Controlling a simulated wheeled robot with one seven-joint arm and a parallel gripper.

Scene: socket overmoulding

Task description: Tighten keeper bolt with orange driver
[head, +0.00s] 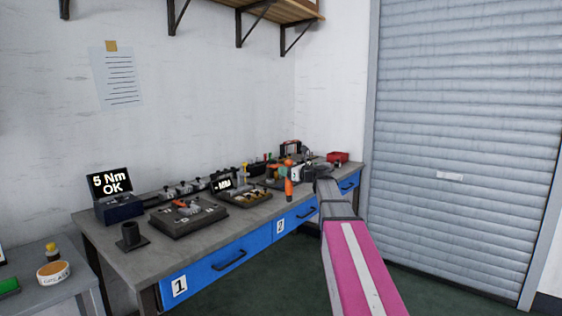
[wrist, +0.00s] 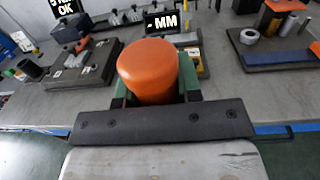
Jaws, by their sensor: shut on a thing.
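My gripper (wrist: 152,88) is shut on the orange driver (wrist: 150,65), with green finger pads on both sides of its rounded orange handle. In the head view the orange driver (head: 289,185) hangs upright in front of the bench's front edge, or over it; I cannot tell which. The driver's tip is hidden in the wrist view. A dark fixture plate (head: 160,226) with small parts and an orange-red piece sits on the left part of the bench, apart from the driver. The keeper bolt is too small to make out.
A display reading "5 Nm OK" (head: 110,184) and a dark cup (head: 131,236) stand at the bench's left. A tray with an "MM" display (head: 224,184) lies mid-bench. A red bin (head: 338,157) is at the far right. Bare bench top (wrist: 30,110) shows in front.

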